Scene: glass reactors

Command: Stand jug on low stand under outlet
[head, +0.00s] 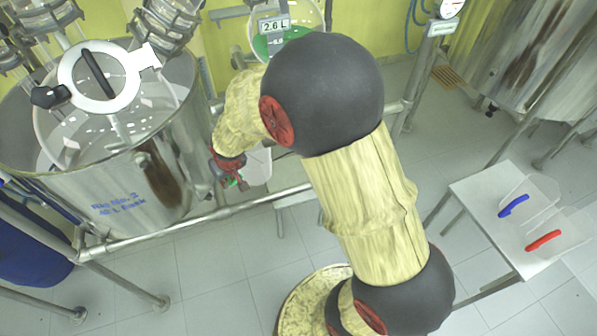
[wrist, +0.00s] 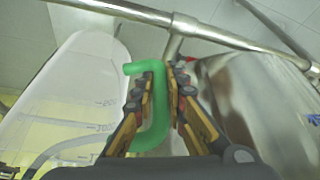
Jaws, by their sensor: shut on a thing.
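My gripper (wrist: 163,75) is shut on the green handle (wrist: 153,115) of a clear jug (wrist: 75,95) with graduation marks. In the wrist view the jug fills the left side. In the head view the jug (head: 259,168) is partly hidden by my arm, beside the right side of the steel vessel (head: 140,190), and my gripper (head: 236,182) is at its left. A pale low stand (head: 294,198) shows in part below and right of the jug, behind my arm. I cannot tell whether the jug touches it. The outlet is not clearly visible.
A tubular rail (head: 200,218) runs in front of the vessel. A side table (head: 480,200) at right bears jugs with a blue handle (head: 513,205) and a red handle (head: 543,240). A display (head: 275,26) reads 2.6 L.

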